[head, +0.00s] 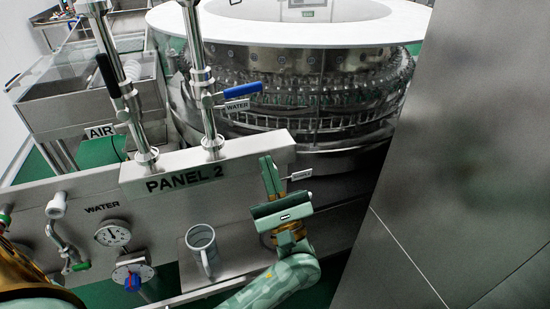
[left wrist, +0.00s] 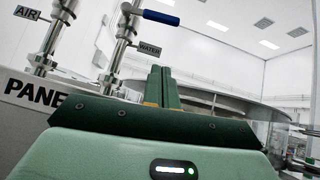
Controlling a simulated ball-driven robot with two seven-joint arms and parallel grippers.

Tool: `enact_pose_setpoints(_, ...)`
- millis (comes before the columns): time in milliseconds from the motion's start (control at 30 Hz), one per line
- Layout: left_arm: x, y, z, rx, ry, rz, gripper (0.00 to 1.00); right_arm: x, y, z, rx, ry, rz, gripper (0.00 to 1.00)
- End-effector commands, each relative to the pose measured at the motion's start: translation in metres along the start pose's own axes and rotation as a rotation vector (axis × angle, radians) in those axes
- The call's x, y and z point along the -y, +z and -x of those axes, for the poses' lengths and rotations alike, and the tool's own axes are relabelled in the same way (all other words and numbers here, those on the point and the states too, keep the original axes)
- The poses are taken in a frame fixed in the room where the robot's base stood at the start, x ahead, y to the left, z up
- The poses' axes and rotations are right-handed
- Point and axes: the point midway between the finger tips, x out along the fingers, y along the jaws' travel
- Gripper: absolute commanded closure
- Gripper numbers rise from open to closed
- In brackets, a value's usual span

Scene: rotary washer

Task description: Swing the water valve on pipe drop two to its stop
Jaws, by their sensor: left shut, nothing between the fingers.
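The water valve's blue handle (head: 242,90) sticks out to the right, roughly crosswise to its upright steel pipe drop (head: 197,50). A WATER tag (head: 237,105) hangs just below it. In the left wrist view the blue handle (left wrist: 160,18) is at the top, above the WATER tag (left wrist: 149,49). My left gripper (head: 267,160) is below and a little right of the handle, in front of the panel's right end, apart from the handle. Its fingers (left wrist: 163,72) are together and empty, pointing up. My right gripper is not in view.
The AIR pipe drop (head: 131,95) with a black handle (head: 108,75) stands to the left. The PANEL 2 box (head: 235,158) lies under both pipes. A grey mug (head: 201,244) stands below. The round washer (head: 300,85) is behind; a large steel wall (head: 475,150) fills the right.

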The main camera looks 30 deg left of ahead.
Motion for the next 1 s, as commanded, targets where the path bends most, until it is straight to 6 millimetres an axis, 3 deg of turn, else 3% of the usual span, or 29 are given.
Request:
enact_pose_setpoints(400,0.000,0.004,-0.089,0.006,0.000,-0.003,1.00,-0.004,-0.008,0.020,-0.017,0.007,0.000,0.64)
enact_pose_setpoints(633,0.000,0.026,-0.108,0.004,-0.002,-0.004,1.00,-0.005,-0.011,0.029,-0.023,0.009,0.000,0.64)
enact_pose_setpoints(1000,0.001,0.029,-0.112,0.003,-0.003,-0.007,1.00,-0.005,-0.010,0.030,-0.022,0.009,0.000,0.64)
